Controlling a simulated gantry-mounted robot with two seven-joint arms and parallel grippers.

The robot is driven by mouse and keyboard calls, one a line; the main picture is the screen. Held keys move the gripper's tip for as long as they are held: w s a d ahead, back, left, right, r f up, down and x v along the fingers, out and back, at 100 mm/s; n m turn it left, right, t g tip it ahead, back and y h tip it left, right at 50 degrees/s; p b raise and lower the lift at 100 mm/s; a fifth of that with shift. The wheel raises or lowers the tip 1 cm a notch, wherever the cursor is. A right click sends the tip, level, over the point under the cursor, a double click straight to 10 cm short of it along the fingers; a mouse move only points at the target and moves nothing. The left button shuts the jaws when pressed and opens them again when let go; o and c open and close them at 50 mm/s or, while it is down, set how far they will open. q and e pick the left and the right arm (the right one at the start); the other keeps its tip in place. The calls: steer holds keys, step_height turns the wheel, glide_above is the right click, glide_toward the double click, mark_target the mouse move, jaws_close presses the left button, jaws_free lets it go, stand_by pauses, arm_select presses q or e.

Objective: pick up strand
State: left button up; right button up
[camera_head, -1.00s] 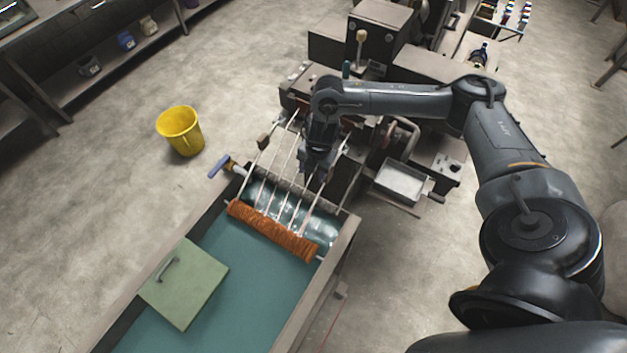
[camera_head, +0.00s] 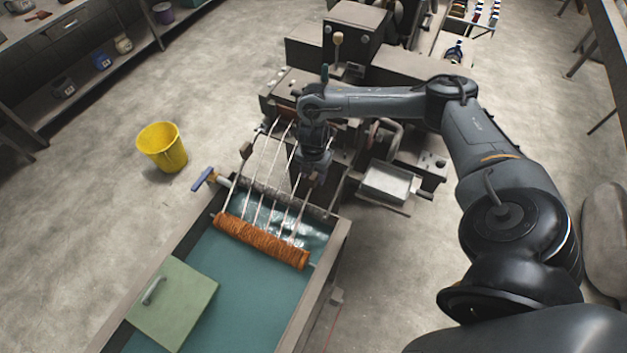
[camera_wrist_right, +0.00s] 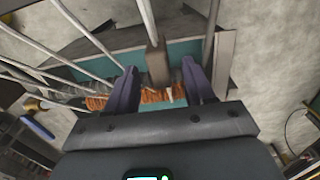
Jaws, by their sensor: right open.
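Several pale strands (camera_head: 233,180) run from the machine down to an orange-brown wound roller (camera_head: 262,242) above a teal-lined tank (camera_head: 232,300). My right gripper (camera_head: 313,176) is over the right-hand strands, pointing down. In the right wrist view my right gripper (camera_wrist_right: 160,78) is open, its two dark fingers on either side of a brown block (camera_wrist_right: 157,62). One strand (camera_wrist_right: 147,18) leads to that block. I cannot tell whether the fingers touch it. The orange-brown roller (camera_wrist_right: 96,103) is partly hidden behind the fingers. My left gripper is not in view.
A green board with a handle (camera_head: 180,305) lies on the tank's left side. A blue-handled valve (camera_head: 203,179) sticks out from the tank's back left. A yellow bucket (camera_head: 162,148) stands on the floor. A metal tray (camera_head: 388,184) sits right of the strands.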

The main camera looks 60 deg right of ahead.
steer(key=shift+f, duration=1.6)
jaws_close()
steer(key=shift+r, duration=0.15)
steer(key=shift+r, duration=0.45)
step_height(320, 180, up, 3)
steer(key=shift+s+d+r+b, duration=0.1)
steer(key=shift+s+b, duration=0.05)
steer(key=shift+b, duration=0.2)
steer(key=s+d+r+p, duration=0.2)
steer(key=s+r, duration=0.9)
